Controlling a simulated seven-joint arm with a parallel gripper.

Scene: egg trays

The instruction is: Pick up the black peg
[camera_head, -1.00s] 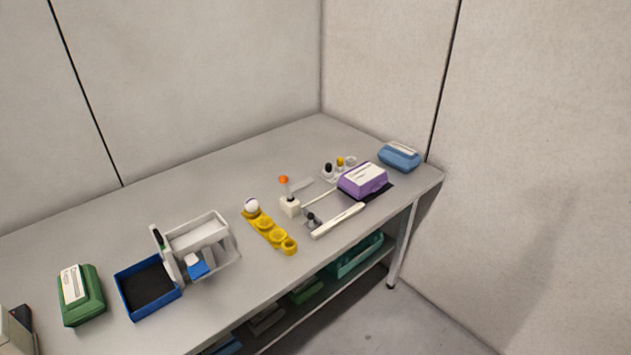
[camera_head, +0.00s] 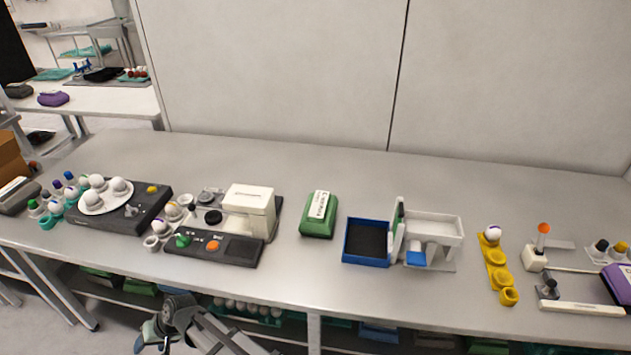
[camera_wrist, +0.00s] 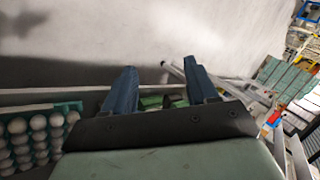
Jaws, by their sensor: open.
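Other small black knobs also show, one on the grey fixture (camera_head: 548,288) at right, so I cannot be sure which is the black peg. My gripper (camera_wrist: 160,64) is open and empty in the wrist view, its two dark blue fingers apart. The wrist view shows no black peg. Part of my arm (camera_head: 185,315) shows low in the head view, below the bench's front edge, far left of the peg.
The metal bench (camera_head: 300,275) holds a purple packet (camera_head: 618,284), a yellow holder (camera_head: 496,268), a blue tray (camera_head: 366,262), a green packet (camera_head: 319,214) and devices at left. The bench's back strip is clear. Eggs in a tray (camera_wrist: 38,138) show in the wrist view.

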